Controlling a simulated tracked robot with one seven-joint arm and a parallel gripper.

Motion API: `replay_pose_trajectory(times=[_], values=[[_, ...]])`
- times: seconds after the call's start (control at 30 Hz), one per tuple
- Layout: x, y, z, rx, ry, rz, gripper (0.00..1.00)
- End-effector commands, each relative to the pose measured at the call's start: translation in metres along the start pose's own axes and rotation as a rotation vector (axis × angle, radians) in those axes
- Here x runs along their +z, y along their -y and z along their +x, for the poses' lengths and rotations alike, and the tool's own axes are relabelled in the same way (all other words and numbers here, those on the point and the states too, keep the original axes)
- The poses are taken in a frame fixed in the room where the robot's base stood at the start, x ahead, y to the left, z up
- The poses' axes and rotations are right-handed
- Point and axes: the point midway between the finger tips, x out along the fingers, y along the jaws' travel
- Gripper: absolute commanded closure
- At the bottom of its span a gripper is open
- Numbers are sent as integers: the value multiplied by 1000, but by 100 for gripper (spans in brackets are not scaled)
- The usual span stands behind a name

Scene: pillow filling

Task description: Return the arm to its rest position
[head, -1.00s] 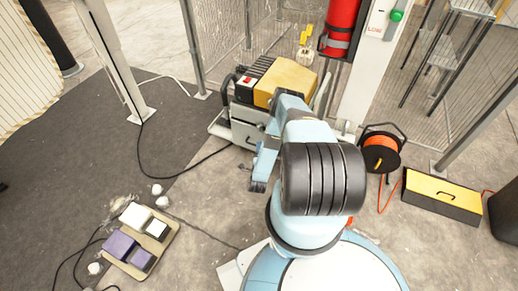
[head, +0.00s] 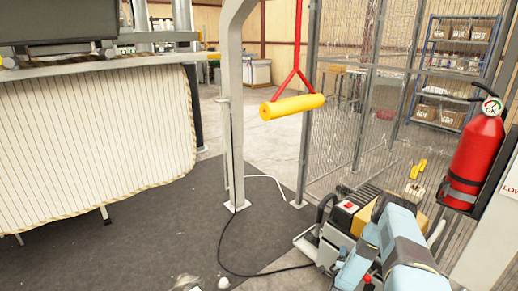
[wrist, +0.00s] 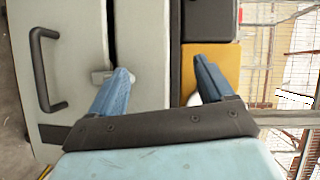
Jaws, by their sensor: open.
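My arm (head: 400,240) shows at the lower right of the head view, its blue links folded in front of the machine. My gripper (wrist: 160,85) shows in the wrist view with its two blue fingers spread apart and nothing between them. It faces a grey case or machine front (wrist: 75,60) with a black handle at the left. A yellow panel (wrist: 220,65) is beyond the right finger. The gripper's tips cannot be made out clearly in the head view.
The machine (head: 335,235) with a red button stands close by my arm. A red fire extinguisher (head: 476,160) hangs at the right. A yellow cylinder (head: 292,106) hangs from a red strap near a white post (head: 233,150). Dark floor matting (head: 150,240) at the left is largely clear.

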Motion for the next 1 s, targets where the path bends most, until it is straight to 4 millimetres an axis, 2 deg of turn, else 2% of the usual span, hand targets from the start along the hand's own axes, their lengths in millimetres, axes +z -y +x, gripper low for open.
replay_pose_trajectory(times=[0.03,0.2,0.5,0.8,1.0], values=[[2,19,13,4,18,-20,19],[11,71,43,39,79,-99,19],[26,167,78,95,180,-248,19],[39,265,89,144,274,-404,19],[45,329,83,175,332,-509,19]])
